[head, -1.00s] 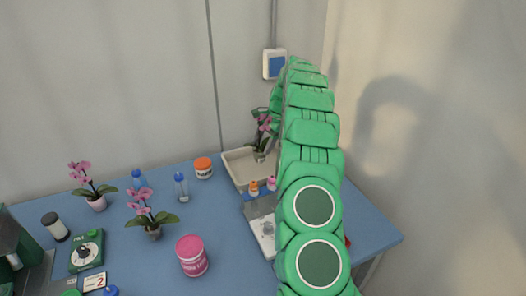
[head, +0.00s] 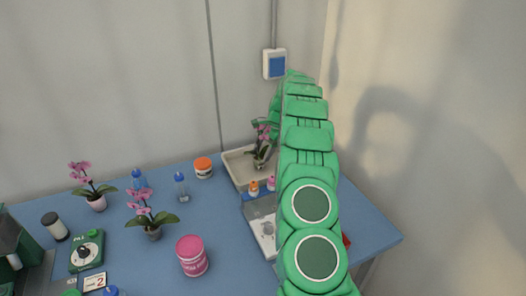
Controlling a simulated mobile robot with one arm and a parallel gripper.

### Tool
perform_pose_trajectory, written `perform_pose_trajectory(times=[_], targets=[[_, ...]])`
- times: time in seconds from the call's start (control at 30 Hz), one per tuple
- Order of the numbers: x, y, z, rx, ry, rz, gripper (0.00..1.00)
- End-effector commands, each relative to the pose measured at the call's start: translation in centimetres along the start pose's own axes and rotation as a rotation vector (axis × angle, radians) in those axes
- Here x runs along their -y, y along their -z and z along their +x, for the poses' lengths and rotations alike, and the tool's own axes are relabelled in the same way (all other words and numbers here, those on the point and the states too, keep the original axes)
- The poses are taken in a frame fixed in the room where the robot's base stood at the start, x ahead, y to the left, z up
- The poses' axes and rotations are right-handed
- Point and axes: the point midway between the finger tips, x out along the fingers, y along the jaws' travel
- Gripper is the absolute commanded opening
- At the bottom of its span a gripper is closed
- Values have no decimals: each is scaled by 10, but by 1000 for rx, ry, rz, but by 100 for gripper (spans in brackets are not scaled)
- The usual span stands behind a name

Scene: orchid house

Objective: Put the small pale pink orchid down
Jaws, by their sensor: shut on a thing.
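A small pink orchid (head: 263,133) in a small pot is over the pale tray (head: 238,172) at the back right of the blue table. My arm reaches from the lower right toward the back. My gripper (head: 273,127) is at its far end, beside the orchid and mostly hidden behind my arm. It is shut on the orchid, which looks upright. I cannot tell whether the pot touches the tray floor. The tray's right part is hidden by my arm.
Two more pink orchids, one at the back left (head: 97,201) and one nearer (head: 153,230), stand on the table (head: 225,235). An orange-lidded jar (head: 203,168), a spray bottle (head: 181,187) and a pink tub (head: 192,256) stand left of the tray. Small orange-topped (head: 253,188) and pink-topped (head: 271,184) bottles stand at its front.

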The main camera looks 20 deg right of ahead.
Motion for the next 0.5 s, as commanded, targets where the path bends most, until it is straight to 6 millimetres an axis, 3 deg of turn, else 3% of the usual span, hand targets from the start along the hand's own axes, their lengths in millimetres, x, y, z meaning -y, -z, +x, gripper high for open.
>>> perform_pose_trajectory(times=[0.23, 0.27, 0.4, 0.5], targets=[[0, 1, 2, 0, 1, 1, 16], [0, 1, 2, -1, 1, 1, 64], [0, 1, 2, -1, 1, 1, 85], [0, 1, 2, -1, 1, 1, 86]])
